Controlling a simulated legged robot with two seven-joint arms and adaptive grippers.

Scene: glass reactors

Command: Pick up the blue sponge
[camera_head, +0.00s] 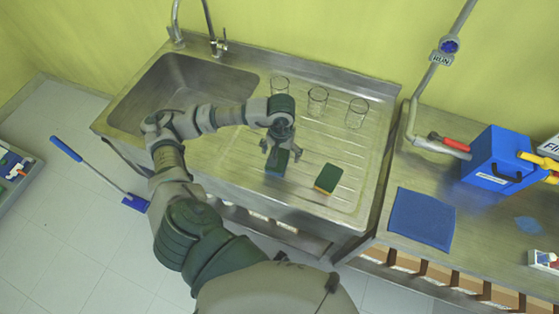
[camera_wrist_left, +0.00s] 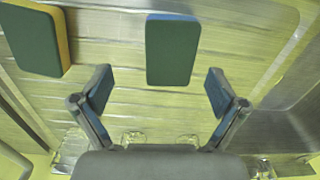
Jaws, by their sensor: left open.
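The blue sponge (camera_head: 276,165) has a dark green top and blue sides and lies on the sink's drainboard. My left gripper (camera_head: 282,150) is above it, its fingers pointing down and spread, partly covering the sponge. In the left wrist view the blue sponge (camera_wrist_left: 171,48) lies ahead of the gap between the open fingers (camera_wrist_left: 160,90), with no finger visibly touching it. My right gripper is not in view.
A second sponge, green and yellow (camera_head: 328,179), lies right of the blue one; it also shows in the left wrist view (camera_wrist_left: 33,40). Several glass beakers (camera_head: 317,100) stand behind. The sink basin (camera_head: 180,90) is left. A blue cloth (camera_head: 422,218) and blue box (camera_head: 495,160) are on the right counter.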

